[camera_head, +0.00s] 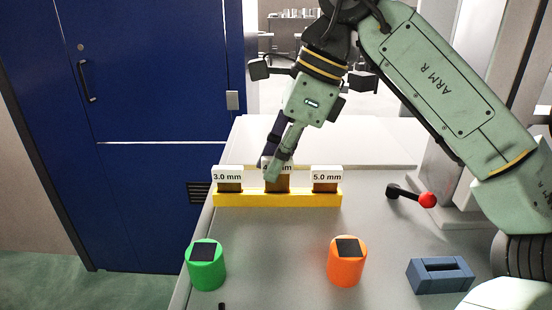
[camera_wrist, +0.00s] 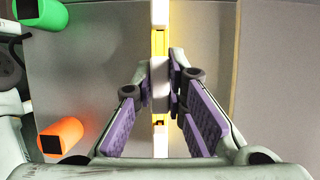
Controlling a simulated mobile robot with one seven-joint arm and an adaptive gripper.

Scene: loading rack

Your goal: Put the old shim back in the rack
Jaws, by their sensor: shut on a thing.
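The yellow rack (camera_head: 240,200) stands on the grey table. A shim labelled 3.0 mm (camera_head: 228,176) is in its left part and one labelled 5.0 mm (camera_head: 326,176) in its right part. My gripper (camera_head: 271,176) is shut on a middle shim (camera_head: 277,184), whose label is mostly hidden by the fingers. This shim is over the rack's middle and stands a little higher than its neighbours. I cannot tell how deep its lower end is in the slot. In the wrist view the purple-padded fingers close on the shim's pale top (camera_wrist: 160,88), above the yellow rack (camera_wrist: 161,140).
A green cylinder (camera_head: 206,267) and an orange cylinder (camera_head: 346,262), both with black tops, stand in front of the rack. A blue slotted block (camera_head: 440,275) and a red-knobbed lever (camera_head: 427,200) are at right. The table between the cylinders is clear.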

